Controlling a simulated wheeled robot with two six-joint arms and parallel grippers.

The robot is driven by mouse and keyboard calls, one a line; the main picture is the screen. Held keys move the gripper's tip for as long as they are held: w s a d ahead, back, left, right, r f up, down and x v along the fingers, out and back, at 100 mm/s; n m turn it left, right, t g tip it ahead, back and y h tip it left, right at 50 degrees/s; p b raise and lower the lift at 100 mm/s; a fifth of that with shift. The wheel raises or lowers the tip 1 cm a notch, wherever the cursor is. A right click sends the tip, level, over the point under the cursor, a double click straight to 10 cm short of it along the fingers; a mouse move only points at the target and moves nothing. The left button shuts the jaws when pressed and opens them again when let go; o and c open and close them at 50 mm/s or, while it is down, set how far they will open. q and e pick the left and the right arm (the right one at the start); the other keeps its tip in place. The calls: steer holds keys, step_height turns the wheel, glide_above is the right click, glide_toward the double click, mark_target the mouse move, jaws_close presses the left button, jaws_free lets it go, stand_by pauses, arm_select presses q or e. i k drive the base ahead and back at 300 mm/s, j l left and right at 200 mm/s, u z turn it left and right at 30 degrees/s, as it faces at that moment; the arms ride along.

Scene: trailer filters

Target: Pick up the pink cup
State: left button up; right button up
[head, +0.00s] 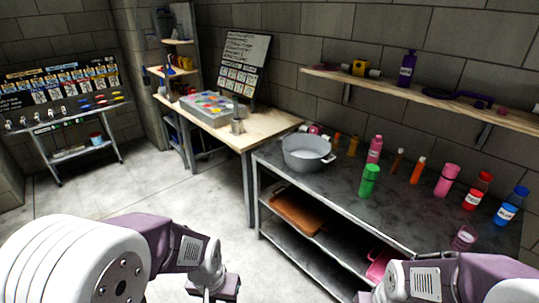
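A small pinkish, see-through cup (464,238) stands near the front edge of the dark worktable (330,190), at the right. A solid pink cylinder (447,180) stands farther back; I cannot tell if it is a cup or a bottle. My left gripper (213,289) is at the bottom edge of the head view, left of the worktable and far from the cup. Its fingers are cut off or too small to read. My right arm comes in at the bottom right, in front of the table and below the cup; its gripper is out of the picture.
A grey pot (307,152) stands at the table's left end. Green (369,181), pink (375,148), orange (417,169), red (472,199) and blue (506,213) bottles stand along it. A wall shelf (440,92) hangs above. The table's middle front is clear.

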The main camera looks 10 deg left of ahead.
mark_target(464, 240)
steer(key=z, duration=1.45)
steer(key=i+j+z, duration=0.25)
steer(key=i+z, duration=0.25)
steer(key=i+j+z, duration=0.75)
steer(key=j+z, duration=0.2)
